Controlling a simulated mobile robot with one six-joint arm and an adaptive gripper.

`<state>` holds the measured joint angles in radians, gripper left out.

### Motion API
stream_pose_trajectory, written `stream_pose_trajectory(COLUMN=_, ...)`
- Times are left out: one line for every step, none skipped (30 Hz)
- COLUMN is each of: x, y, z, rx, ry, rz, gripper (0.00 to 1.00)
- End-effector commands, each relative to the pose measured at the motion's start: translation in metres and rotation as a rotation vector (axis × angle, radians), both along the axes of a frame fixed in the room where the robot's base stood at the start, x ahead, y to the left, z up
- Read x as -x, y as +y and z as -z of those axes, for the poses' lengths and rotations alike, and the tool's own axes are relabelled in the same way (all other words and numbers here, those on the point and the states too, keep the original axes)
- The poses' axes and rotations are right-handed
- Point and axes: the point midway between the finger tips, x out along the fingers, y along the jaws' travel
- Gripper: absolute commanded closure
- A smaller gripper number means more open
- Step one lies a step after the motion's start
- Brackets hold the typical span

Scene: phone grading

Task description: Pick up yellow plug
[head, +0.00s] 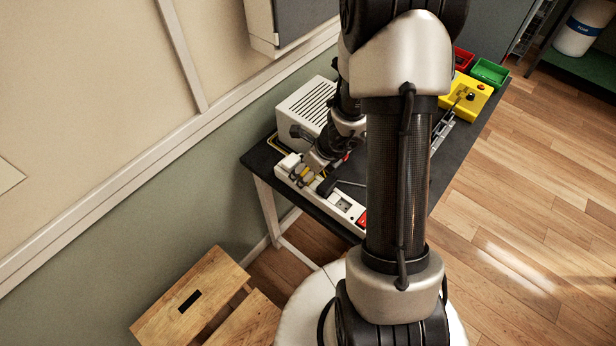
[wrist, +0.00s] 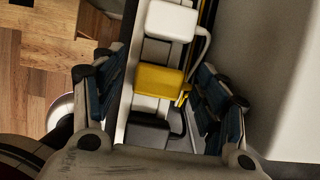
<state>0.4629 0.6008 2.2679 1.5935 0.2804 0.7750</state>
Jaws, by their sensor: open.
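The yellow plug (wrist: 158,80) sits in the white power strip between a white plug (wrist: 171,20) and a dark grey plug (wrist: 147,133) in the wrist view. My gripper (wrist: 165,85) is open, with one blue-padded finger on each side of the yellow plug and visible gaps to both. In the head view my gripper (head: 308,175) is low over the white power strip (head: 318,198) at the table's near left end. There the yellow plug (head: 305,175) is mostly hidden by the gripper.
A white slotted box (head: 304,108) stands beside the strip against the wall. A yellow box with a red button (head: 466,98), a red bin (head: 462,58) and a green bin (head: 489,72) stand at the far end of the dark table (head: 265,157). My arm hides the table's middle.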

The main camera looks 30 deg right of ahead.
Motion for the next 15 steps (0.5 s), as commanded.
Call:
stream_pose_trajectory(x=0.0001, y=-0.0001, z=-0.0010, rx=0.000, ry=0.000, rz=0.000, gripper=0.33)
stream_pose_trajectory(x=0.0001, y=-0.0001, z=-0.0011, rx=0.000, ry=0.000, rz=0.000, gripper=0.34)
stream_pose_trajectory(x=0.0001, y=0.0000, z=-0.0011, rx=0.000, ry=0.000, rz=0.000, gripper=0.37)
stream_pose_trajectory(x=0.0002, y=-0.0001, z=-0.0011, rx=0.000, ry=0.000, rz=0.001, gripper=0.39)
stream_pose_trajectory(x=0.0003, y=-0.0001, z=-0.0012, rx=0.000, ry=0.000, rz=0.001, gripper=0.41)
stream_pose_trajectory(x=0.0003, y=-0.0001, z=-0.0012, rx=0.000, ry=0.000, rz=0.001, gripper=0.43)
stream_pose_trajectory(x=0.0003, y=-0.0001, z=-0.0012, rx=0.000, ry=0.000, rz=0.001, gripper=0.45)
stream_pose_trajectory(x=0.0003, y=-0.0001, z=-0.0012, rx=0.000, ry=0.000, rz=0.001, gripper=0.47)
stream_pose_trajectory(x=0.0003, y=-0.0001, z=-0.0011, rx=0.000, ry=0.000, rz=0.001, gripper=0.50)
stream_pose_trajectory(x=0.0003, y=-0.0001, z=-0.0011, rx=0.000, ry=0.000, rz=0.001, gripper=0.52)
stream_pose_trajectory(x=0.0003, y=-0.0001, z=-0.0011, rx=0.000, ry=0.000, rz=0.001, gripper=0.54)
stream_pose_trajectory(x=0.0003, y=-0.0001, z=-0.0011, rx=0.000, ry=0.000, rz=0.001, gripper=0.57)
stream_pose_trajectory(x=0.0003, y=-0.0001, z=-0.0011, rx=0.000, ry=0.000, rz=0.001, gripper=0.59)
stream_pose_trajectory(x=0.0004, y=0.0000, z=-0.0011, rx=0.000, ry=0.000, rz=0.001, gripper=0.61)
stream_pose_trajectory(x=0.0004, y=0.0000, z=-0.0011, rx=0.000, ry=0.000, rz=0.001, gripper=0.63)
